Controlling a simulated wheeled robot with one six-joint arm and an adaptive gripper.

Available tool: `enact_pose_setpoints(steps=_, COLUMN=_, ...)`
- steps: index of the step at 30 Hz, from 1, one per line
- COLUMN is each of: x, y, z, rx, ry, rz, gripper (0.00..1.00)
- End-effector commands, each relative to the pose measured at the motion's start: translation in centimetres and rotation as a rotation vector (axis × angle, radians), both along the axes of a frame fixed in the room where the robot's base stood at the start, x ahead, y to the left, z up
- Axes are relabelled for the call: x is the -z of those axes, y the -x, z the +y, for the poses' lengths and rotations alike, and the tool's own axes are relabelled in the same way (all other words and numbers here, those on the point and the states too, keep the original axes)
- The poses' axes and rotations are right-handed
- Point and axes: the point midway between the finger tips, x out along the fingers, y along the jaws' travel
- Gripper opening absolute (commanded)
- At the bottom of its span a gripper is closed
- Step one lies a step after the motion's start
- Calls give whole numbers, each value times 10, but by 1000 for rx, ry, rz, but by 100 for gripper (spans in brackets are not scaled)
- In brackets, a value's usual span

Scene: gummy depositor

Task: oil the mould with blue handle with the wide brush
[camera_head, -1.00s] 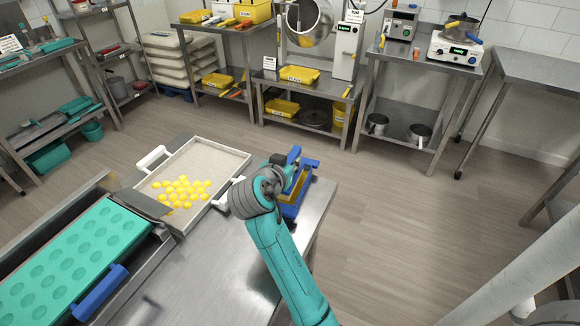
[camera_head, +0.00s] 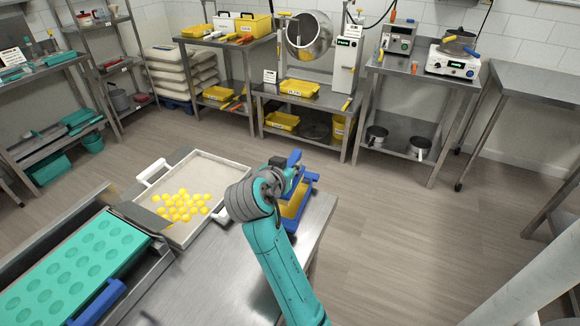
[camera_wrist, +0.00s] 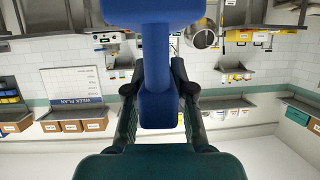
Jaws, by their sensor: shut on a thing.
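The teal mould with a blue handle (camera_head: 97,303) lies at the lower left of the head view, in a metal frame on the steel table. Its cavities look empty. My gripper (camera_head: 284,176) is at the table's far right corner. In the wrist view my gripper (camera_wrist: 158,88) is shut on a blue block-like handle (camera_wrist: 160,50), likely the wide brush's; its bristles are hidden. In the head view the blue brush (camera_head: 294,158) stands over or in a blue tray with a yellow inside (camera_head: 304,200). Whether it touches the tray is unclear.
A white-handled tray (camera_head: 228,168) of yellow gummies stands between the mould and my gripper. The steel table's (camera_head: 200,285) front part is clear. Benches with a tilted drum (camera_head: 309,36), scale and pots line the back wall. Open floor lies to the right.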

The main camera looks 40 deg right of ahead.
Motion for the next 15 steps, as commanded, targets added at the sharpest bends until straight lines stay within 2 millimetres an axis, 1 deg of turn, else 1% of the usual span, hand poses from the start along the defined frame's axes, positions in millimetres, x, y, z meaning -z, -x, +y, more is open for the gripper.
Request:
enact_pose_setpoints(steps=8, x=-2, y=0, z=0, rx=0, ry=1, rz=-1, gripper=0)
enact_pose_setpoints(steps=11, x=-7, y=0, z=0, rx=0, ry=1, rz=-3, gripper=0)
enact_pose_setpoints(steps=15, x=-20, y=0, z=0, rx=0, ry=0, rz=-4, gripper=0)
